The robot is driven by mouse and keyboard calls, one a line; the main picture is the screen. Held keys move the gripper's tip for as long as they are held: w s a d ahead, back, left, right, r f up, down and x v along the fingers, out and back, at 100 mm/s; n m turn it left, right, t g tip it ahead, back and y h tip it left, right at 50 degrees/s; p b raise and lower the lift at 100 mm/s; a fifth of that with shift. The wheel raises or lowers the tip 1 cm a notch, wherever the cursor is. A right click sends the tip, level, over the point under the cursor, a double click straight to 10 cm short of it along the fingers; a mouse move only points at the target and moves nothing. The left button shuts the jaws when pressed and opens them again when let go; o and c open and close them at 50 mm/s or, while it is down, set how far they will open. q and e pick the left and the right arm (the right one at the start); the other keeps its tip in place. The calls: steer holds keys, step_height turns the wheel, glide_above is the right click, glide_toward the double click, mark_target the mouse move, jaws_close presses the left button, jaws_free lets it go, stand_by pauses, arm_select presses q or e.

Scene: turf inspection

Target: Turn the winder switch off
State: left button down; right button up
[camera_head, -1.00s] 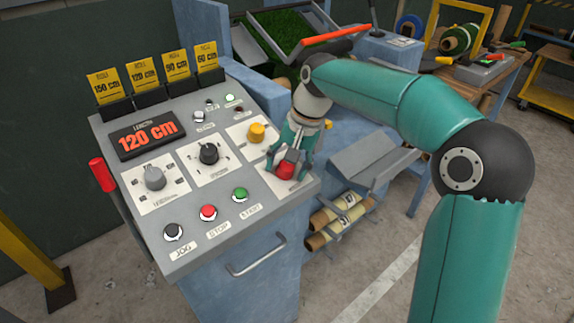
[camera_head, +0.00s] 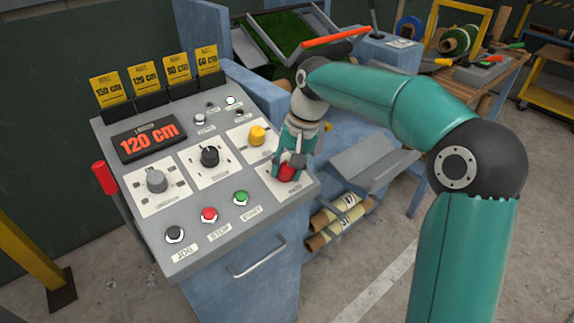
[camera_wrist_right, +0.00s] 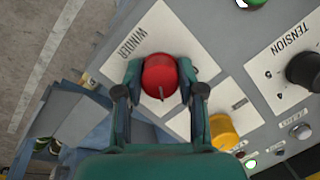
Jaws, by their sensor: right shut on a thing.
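The winder switch is a round red knob (camera_head: 286,173) on a white plate at the lower right of the grey control panel (camera_head: 262,205). My right gripper (camera_wrist_right: 160,82) is shut on the knob, one finger on each side. In the head view my right gripper (camera_head: 289,163) comes down on it from above and partly hides it. My left gripper is not in view.
A yellow knob (camera_head: 257,134) sits close above the winder switch, and a black tension knob (camera_head: 209,157) is left of it. Green (camera_head: 240,198), red (camera_head: 209,215) and black (camera_head: 174,234) buttons line the front. The display (camera_head: 149,139) reads 120 cm.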

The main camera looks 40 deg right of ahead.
steer(key=n+p, duration=0.1)
steer(key=n, duration=0.2)
steer(key=shift+r+h+p, duration=0.15)
steer(key=shift+h+p, duration=0.2)
steer(key=shift+h, duration=0.05)
steer(key=n+p, duration=0.1)
steer(key=n, duration=0.2)
steer(key=shift+n+h, duration=0.4)
steer(key=n+h, duration=0.1)
steer(key=n, duration=0.3)
steer(key=shift+p, duration=0.35)
steer(key=shift+w+n+h, duration=0.1)
steer(key=shift+n+h, duration=0.3)
steer(key=shift+n, duration=2)
steer(key=o, duration=1.1)
steer(key=shift+o, duration=0.2)
steer(key=v, duration=1.1)
steer(key=shift+r, duration=0.3)
